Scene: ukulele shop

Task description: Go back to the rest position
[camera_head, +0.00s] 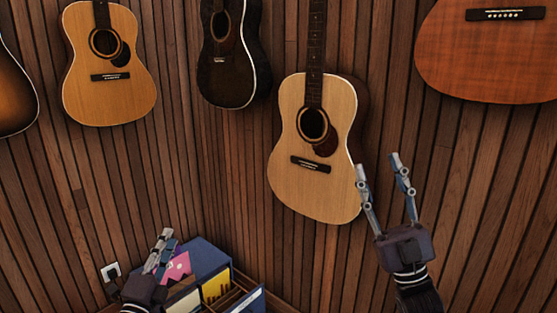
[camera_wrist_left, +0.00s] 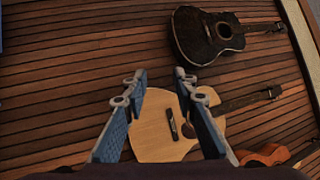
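My left gripper (camera_head: 162,240) is low on the left in the head view, in front of the box of sleeves. In the left wrist view (camera_wrist_left: 157,78) its two blue-padded fingers stand apart with nothing between them that they touch; a pale guitar shows beyond them. My right gripper (camera_head: 378,166) is upright at the right of the head view, fingers pointing up and spread apart, empty. It is just right of the pale guitar's body.
Several guitars hang on the wood-slat wall: a pale one (camera_head: 335,195), a dark one (camera_head: 235,75), a yellowish one (camera_head: 105,95) and a reddish one (camera_head: 490,60). A blue box (camera_head: 207,255) with coloured sleeves stands low at the corner.

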